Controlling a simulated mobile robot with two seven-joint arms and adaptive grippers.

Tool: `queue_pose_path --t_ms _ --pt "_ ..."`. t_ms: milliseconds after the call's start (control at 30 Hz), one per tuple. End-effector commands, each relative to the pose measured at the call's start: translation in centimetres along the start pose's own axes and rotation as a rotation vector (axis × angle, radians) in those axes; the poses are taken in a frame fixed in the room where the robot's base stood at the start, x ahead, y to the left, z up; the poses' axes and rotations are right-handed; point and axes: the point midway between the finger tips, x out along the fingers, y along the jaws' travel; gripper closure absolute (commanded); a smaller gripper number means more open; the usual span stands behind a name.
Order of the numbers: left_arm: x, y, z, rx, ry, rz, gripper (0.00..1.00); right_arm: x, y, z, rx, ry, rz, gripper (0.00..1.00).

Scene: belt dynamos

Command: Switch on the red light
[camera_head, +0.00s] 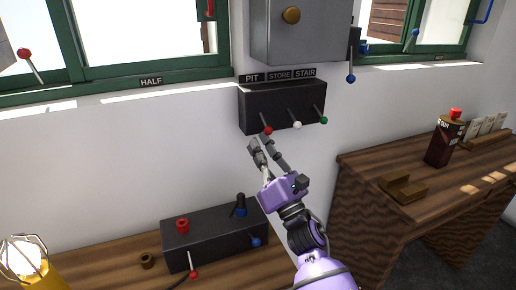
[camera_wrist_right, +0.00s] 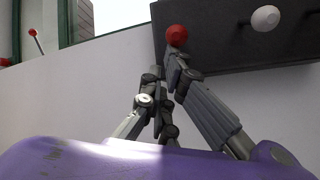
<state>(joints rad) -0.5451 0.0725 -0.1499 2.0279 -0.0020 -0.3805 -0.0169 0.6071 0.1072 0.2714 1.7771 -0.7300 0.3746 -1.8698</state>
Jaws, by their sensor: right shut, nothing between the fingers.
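A dark switch box (camera_head: 283,106) on the wall has three levers under the labels PIT, STORE and STAIR. Their knobs are red (camera_head: 268,130), white (camera_head: 297,125) and green (camera_head: 324,121). My right gripper (camera_head: 259,142) is shut and empty, with its fingertips just below the red knob. In the right wrist view, the fingertips (camera_wrist_right: 168,72) are just under the red knob (camera_wrist_right: 177,36), and the white knob (camera_wrist_right: 265,18) is to the right. Whether the fingers touch the red knob is unclear. No red light can be made out. My left gripper is out of view.
A dark box (camera_head: 215,236) on the lower bench carries a red cap, a black lever and red and blue knobs. A lit yellow lamp (camera_head: 28,265) stands at bottom left. A red-knobbed lever (camera_head: 30,63) is by the left window. A wooden desk (camera_head: 420,205) stands right.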

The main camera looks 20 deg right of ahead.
Motion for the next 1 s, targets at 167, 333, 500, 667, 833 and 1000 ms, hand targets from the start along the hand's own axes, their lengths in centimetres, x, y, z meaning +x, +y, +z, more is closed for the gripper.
queue_pose_path --t_ms 167,333,500,667,833,1000 --pt "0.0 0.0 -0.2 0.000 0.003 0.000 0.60 -0.1 0.1 0.2 0.000 0.000 0.000 1.00" --pt "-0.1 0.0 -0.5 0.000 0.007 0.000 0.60 -0.1 0.2 0.4 0.001 0.000 0.000 1.00" --pt "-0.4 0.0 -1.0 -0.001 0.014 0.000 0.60 -0.2 0.5 1.0 0.000 -0.001 0.000 1.00" --pt "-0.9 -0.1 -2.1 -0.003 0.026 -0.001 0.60 -0.1 0.9 1.8 0.000 -0.004 0.001 1.00" --pt "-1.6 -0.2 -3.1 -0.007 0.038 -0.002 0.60 -0.1 1.4 2.8 0.005 0.077 -0.032 1.00" --pt "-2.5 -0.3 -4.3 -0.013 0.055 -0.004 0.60 0.0 1.6 3.3 0.021 0.113 -0.058 1.00"
